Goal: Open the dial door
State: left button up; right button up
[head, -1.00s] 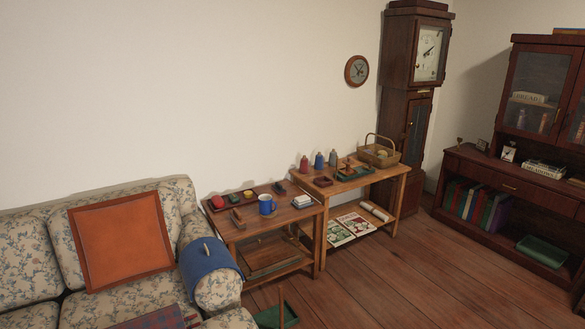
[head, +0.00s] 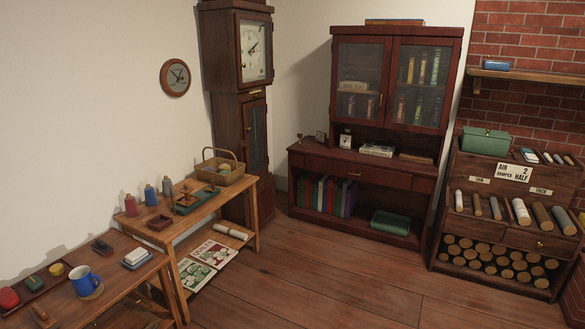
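The dial door (head: 254,47) is the upper glazed door of the tall dark wooden grandfather clock (head: 228,110) standing in the far corner. It looks shut over a pale square dial with black hands. A narrower lower door (head: 256,134) with a glass panel is on the clock's trunk below it and also looks shut. Neither of my grippers shows in the head view.
Two wooden side tables line the left wall; the nearer to the clock holds a wicker basket (head: 221,172) and bottles (head: 151,196). A glazed cabinet (head: 383,152) stands right of the clock, a stepped display rack (head: 506,214) at far right. The wooden floor (head: 300,275) in front is clear.

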aim_at(236, 16)
jog(key=i+z, duration=0.35)
jog(key=i, duration=0.8)
